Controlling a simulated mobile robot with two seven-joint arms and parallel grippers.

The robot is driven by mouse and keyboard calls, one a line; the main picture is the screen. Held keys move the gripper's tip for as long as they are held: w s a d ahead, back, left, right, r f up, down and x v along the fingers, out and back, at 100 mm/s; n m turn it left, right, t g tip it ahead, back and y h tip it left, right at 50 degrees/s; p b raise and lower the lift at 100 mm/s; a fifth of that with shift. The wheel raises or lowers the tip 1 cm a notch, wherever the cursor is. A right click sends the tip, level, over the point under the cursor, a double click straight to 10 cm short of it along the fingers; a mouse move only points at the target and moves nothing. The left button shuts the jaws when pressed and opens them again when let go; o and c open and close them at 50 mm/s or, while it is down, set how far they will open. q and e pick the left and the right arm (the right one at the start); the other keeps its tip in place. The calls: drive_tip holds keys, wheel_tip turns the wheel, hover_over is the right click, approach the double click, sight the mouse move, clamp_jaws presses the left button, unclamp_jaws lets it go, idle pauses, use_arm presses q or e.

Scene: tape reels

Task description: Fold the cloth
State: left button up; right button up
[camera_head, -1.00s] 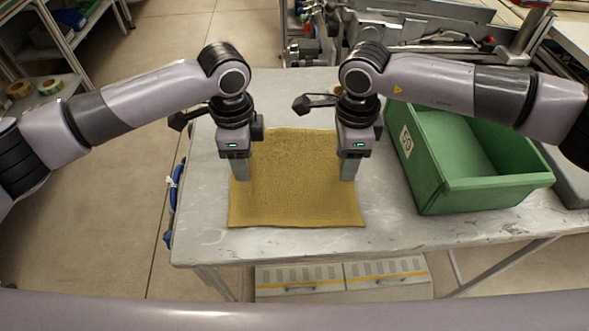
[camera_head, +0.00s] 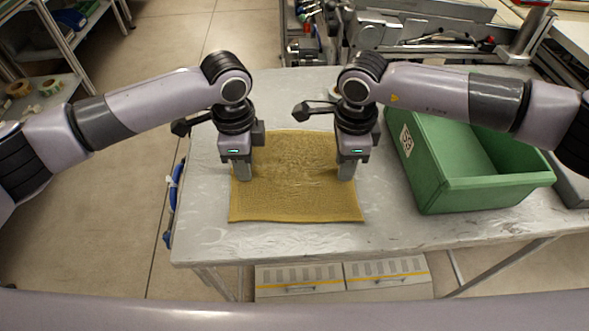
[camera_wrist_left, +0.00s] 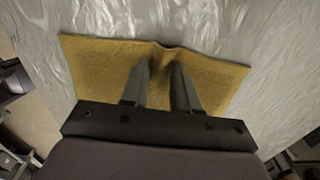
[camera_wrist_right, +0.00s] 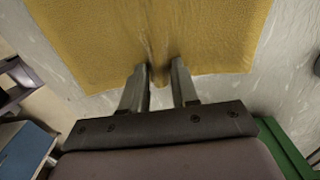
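A mustard-yellow cloth (camera_head: 295,195) lies on the grey table, mostly flat, with wrinkles across its middle between the grippers. My left gripper (camera_head: 243,178) is down at its left side, and my right gripper (camera_head: 347,178) is down at its right side. In the left wrist view the cloth (camera_wrist_left: 105,70) is bunched into a ridge between the two fingers. In the right wrist view the cloth (camera_wrist_right: 100,40) is also gathered into a ridge between the fingers, near its edge. Both grippers appear shut on this bunched cloth, with the fingers a little apart.
A green bin (camera_head: 425,180) stands on the table (camera_head: 400,232) to the right of the cloth, close to my right arm. The table is clear in front of the cloth and to its left. Machinery (camera_head: 420,35) stands behind the table.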

use_arm(q)
drive_tip(key=shift+f, duration=0.1)
clamp_jaws()
use_arm(e)
drive_tip(key=shift+f, duration=0.15)
clamp_jaws()
use_arm(q)
drive_tip(key=shift+r, duration=0.2)
use_arm(e)
drive_tip(key=shift+r, duration=0.2)
